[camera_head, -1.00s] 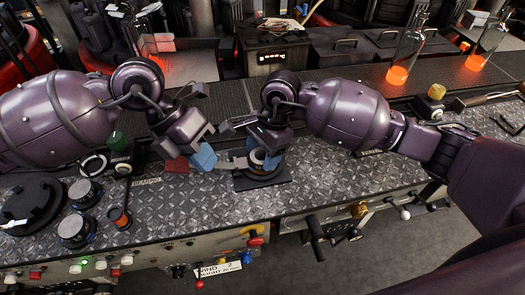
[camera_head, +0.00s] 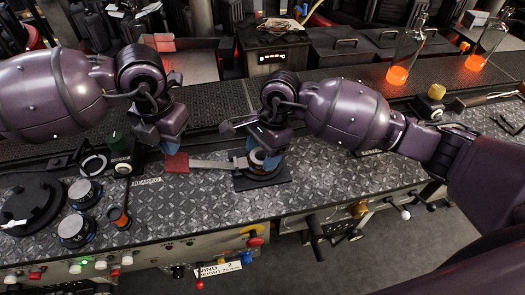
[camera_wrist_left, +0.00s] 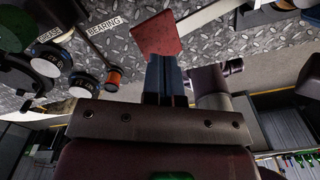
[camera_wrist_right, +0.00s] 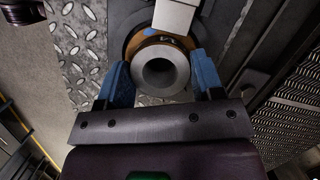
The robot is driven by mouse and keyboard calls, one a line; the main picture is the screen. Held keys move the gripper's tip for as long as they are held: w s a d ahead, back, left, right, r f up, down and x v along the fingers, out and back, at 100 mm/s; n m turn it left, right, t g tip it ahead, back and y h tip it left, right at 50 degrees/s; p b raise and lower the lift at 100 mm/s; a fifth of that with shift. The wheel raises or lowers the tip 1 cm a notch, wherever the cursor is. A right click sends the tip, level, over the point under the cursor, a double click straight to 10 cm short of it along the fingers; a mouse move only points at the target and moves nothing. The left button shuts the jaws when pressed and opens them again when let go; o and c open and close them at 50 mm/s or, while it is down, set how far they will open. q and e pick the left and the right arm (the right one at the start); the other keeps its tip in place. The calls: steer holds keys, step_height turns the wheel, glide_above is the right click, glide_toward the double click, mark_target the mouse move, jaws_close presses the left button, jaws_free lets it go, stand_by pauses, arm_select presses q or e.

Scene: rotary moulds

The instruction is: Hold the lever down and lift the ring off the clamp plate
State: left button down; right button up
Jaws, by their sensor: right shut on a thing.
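The lever is a flat pale bar (camera_head: 212,165) with a red pad (camera_head: 176,163) at its left end; the pad also shows in the left wrist view (camera_wrist_left: 157,33). My left gripper (camera_head: 175,148) has its blue fingers together, with their tips at the pad; I cannot tell whether they touch it. My right gripper (camera_head: 258,150) is shut on the grey ring (camera_wrist_right: 160,72), a blue finger on each side. The ring sits at the round clamp seat on the dark clamp plate (camera_head: 277,176), partly hidden by the gripper in the head view.
Capped cylinders (camera_head: 76,228) and a black round part (camera_head: 31,205) stand at the bench's left. Glowing flasks (camera_head: 398,73) stand at the back right. Tread-plate bench (camera_head: 335,180) right of the plate is clear.

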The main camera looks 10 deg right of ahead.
mark_target(173, 161)
arm_select(q)
steer(key=shift+f, duration=0.85)
steer(key=shift+f, duration=0.1)
stand_by(1.4)
steer(key=shift+a+f, duration=0.2)
steer(key=shift+f, duration=1.25)
steer(key=shift+a+f, duration=0.2)
steer(key=shift+f, duration=1.2)
arm_select(e)
steer(key=shift+w+r, duration=0.1)
steer(key=shift+r, duration=1.1)
arm_select(q)
steer(key=shift+r, duration=0.1)
arm_select(e)
steer(key=shift+r, duration=1.85)
arm_select(q)
steer(key=shift+r, duration=3.45)
